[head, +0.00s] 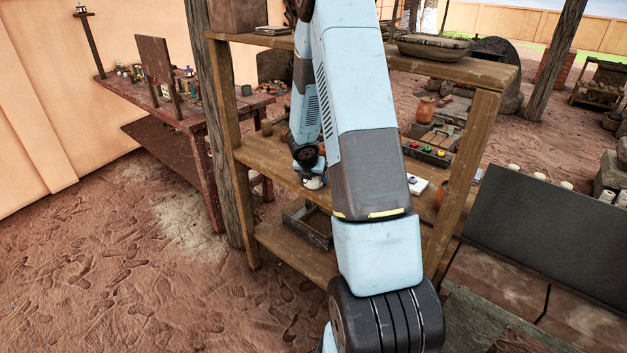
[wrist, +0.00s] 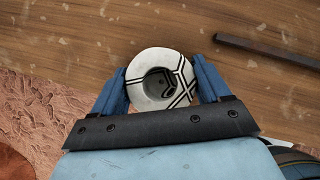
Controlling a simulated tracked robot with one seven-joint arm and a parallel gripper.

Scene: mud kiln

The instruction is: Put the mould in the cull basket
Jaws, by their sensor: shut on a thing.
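A white round piece with black lines (wrist: 162,82) and a dark hollow in its middle sits between the blue fingers of my gripper (wrist: 160,90) in the wrist view. The fingers are shut on its two sides. In the head view my gripper (head: 311,178) is small, low over the middle wooden shelf, with a bit of the white piece (head: 314,184) showing. I cannot tell whether it touches the board. I see no other thing that is clearly the mould, and no clear cull basket; my arm hides part of the shelves.
The wooden rack (head: 465,160) has posts close around my arm. A shallow oval dish (head: 440,46) is on its top board. A dark tray (head: 308,224) is on the lower board. An orange jar (head: 426,110) shows right of my arm. Open ground lies left.

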